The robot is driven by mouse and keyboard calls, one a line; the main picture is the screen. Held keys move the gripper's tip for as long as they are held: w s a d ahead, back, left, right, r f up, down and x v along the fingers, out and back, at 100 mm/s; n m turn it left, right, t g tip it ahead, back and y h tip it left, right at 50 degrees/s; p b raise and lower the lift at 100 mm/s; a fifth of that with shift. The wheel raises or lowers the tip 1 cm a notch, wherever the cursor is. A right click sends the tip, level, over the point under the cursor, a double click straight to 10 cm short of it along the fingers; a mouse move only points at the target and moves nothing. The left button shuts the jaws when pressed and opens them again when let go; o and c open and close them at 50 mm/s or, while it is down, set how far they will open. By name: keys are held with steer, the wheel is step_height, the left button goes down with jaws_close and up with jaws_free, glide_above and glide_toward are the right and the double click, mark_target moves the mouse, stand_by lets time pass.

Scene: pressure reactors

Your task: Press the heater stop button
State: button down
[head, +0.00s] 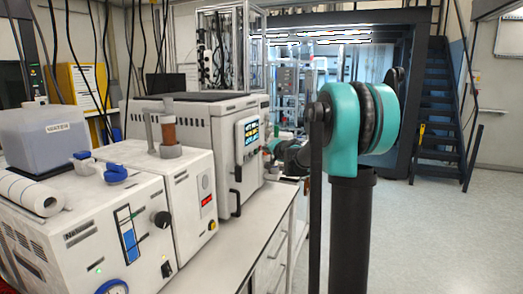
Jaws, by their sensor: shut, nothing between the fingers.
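No button in the head view can be read as the heater stop button. A white unit (190,199) on the bench has a small red display (208,202) and a small yellow button-like part (212,226) low on its front. A larger white machine (206,126) behind it carries a lit touchscreen (247,133). My teal and black arm stands right of the bench. The small dark end of my arm, with my gripper (272,151), appears beside the larger machine's right side, apart from the yellow part. The gripper is shut and empty; its fingers are small and partly hidden.
A nearer white unit (90,235) has a black knob (162,219) and blue gauge. A grey plastic container (45,135) and paper roll (35,195) rest on it. The bench edge (270,235) runs along the units. Floor (430,230) is clear at right, before dark stairs (435,110).

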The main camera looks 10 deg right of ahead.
steer(key=shift+d, duration=0.1)
steer(key=shift+s+d, duration=0.4)
steer(key=shift+d, duration=0.15)
steer(key=d, duration=0.1)
steer(key=s+d, duration=0.1)
steer(key=d, duration=0.1)
steer(key=s+d, duration=0.1)
steer(key=shift+s+d, duration=0.15)
steer(key=shift+s, duration=0.1)
stand_by(0.7)
